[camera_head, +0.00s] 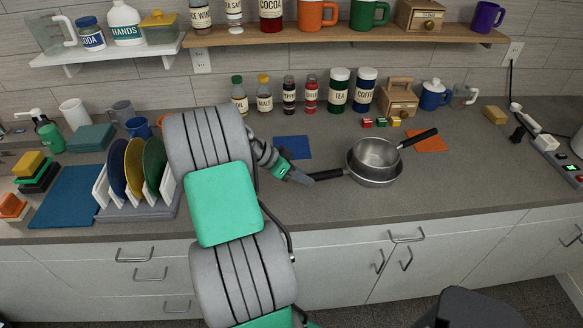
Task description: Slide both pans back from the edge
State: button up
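Two steel pans sit together on the grey counter, right of centre. The smaller pan (377,153) rests in or on the wider pan (374,182), and its black handle (418,138) points up and right. The wider pan's black handle (331,174) points left, toward my gripper. My gripper (311,179) is low over the counter at the left end of this handle, its dark fingers close to it. It is too small to tell whether the fingers are around the handle or touching it. The counter's front edge (400,222) runs in front of the pans.
An orange mat (427,140) lies right of the pans, a blue mat (292,147) behind my gripper. Small coloured blocks (381,122), jars (339,90) and a wooden box (398,97) stand behind. A plate rack (135,200) is left.

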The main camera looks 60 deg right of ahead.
jog(key=x, duration=0.5)
jog(key=shift+p, duration=0.35)
grip_shut()
dwell(1.0)
